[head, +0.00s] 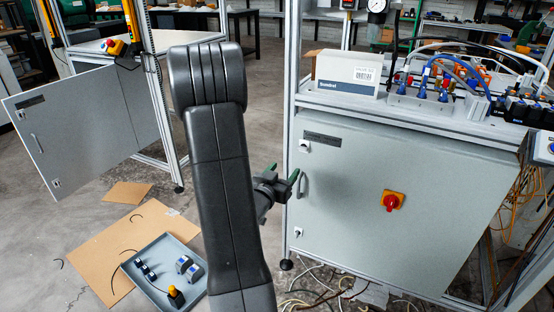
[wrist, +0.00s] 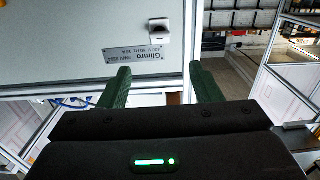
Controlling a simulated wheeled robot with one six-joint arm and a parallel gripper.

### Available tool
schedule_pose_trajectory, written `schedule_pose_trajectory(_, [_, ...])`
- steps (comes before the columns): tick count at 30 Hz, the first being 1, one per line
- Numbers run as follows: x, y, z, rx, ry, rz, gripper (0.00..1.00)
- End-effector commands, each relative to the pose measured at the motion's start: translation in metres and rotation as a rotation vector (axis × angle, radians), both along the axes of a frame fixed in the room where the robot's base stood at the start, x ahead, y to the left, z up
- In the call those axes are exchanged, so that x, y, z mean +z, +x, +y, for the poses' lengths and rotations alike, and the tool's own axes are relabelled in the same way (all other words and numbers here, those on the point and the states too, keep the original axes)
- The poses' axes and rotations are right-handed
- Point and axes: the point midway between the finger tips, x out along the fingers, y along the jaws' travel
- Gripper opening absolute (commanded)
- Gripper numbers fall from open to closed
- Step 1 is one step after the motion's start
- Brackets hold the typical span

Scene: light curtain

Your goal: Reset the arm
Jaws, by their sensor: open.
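My gripper (head: 284,172) shows in the head view at the end of my dark arm, which rises through the middle of the picture. Its two green fingers are apart, with nothing visible between them. It appears in front of the left edge of the grey cabinet (head: 360,210), near the door handle (head: 302,184); the exact gap cannot be told. In the wrist view my gripper (wrist: 158,76) has its fingers spread, with the cabinet front, its label plate (wrist: 133,54) and a latch (wrist: 158,32) upside down beyond them.
A red rotary switch (head: 391,202) is on the cabinet door. A white box (head: 346,74) and blue-topped fittings (head: 443,90) stand on top. At left, another cabinet's door (head: 80,125) hangs open. A blue-grey tray (head: 150,293) lies on cardboard (head: 100,255). Loose cables lie below the cabinet.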

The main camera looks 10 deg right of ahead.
Motion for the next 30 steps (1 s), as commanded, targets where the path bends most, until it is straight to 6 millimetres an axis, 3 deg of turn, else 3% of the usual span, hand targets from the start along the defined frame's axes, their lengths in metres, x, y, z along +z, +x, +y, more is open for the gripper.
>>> schedule_pose_trajectory(5, [0.0,0.013,-0.01,-0.003,0.0,-0.001,0.58])
schedule_pose_trajectory(24, [0.0,0.112,-0.076,-0.002,0.0,-0.002,0.58])
schedule_pose_trajectory(30, [0.001,0.114,-0.077,0.001,0.045,-0.03,0.58])
